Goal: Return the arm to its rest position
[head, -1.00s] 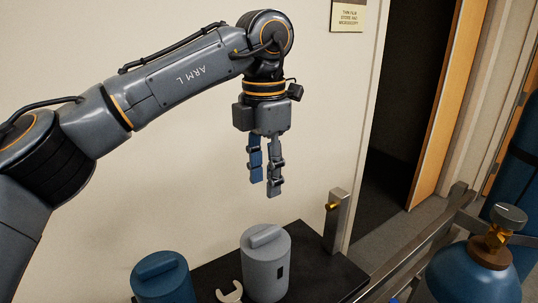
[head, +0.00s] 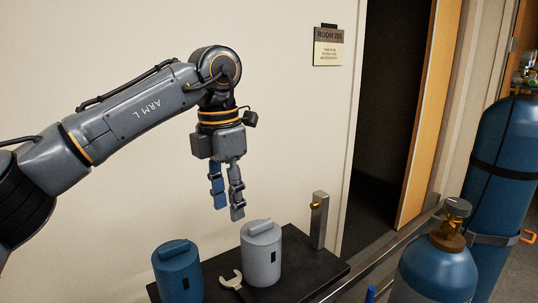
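My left arm (head: 140,112) comes in from the left, bent at the wrist, with the label "ARM L". Its gripper (head: 229,212) points down with one blue and one grey finger. A narrow gap shows between the fingers and nothing is in it. The gripper hangs above and left of a light grey canister (head: 262,262), apart from it in the picture. A blue canister (head: 180,278) stands to the lower left. My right gripper is not in view.
Both canisters stand on a black tabletop (head: 318,272) with a wrench (head: 232,283). A metal post (head: 319,222) rises behind. Blue gas cylinders (head: 437,272) stand at right by a metal rail (head: 385,258). A wall sign (head: 328,50) hangs beside a dark doorway (head: 388,110).

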